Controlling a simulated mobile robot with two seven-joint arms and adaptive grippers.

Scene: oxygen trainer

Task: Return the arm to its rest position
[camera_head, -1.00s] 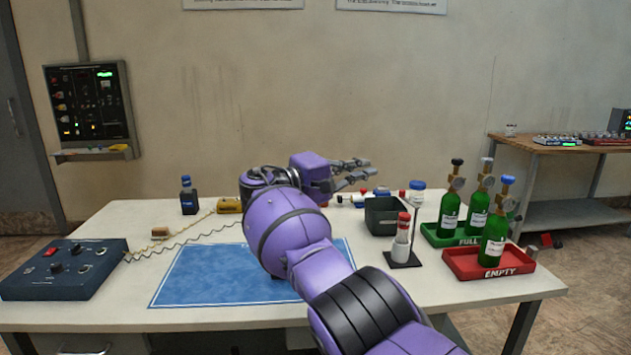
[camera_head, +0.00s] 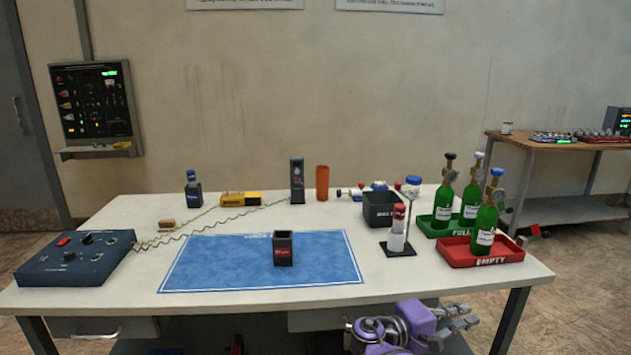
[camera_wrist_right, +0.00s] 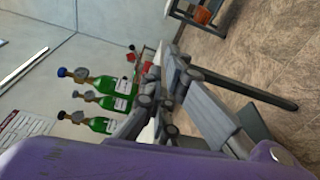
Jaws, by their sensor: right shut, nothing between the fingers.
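My right arm is purple and low at the front of the table in the head view. Its gripper (camera_head: 462,322) is beside and below the table's front edge, pointing right. In the right wrist view the gripper's dark fingers (camera_wrist_right: 150,95) are together with nothing held between them. The green bottles (camera_wrist_right: 105,102) show beyond the fingers in that view. My left gripper is in neither view.
The white table (camera_head: 420,285) carries a blue mat (camera_head: 210,275) with a small dark box (camera_head: 283,250) on it. Green bottles stand in the green FULL tray (camera_head: 428,228) and red EMPTY tray (camera_head: 455,255). A control box (camera_head: 75,258) sits at left.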

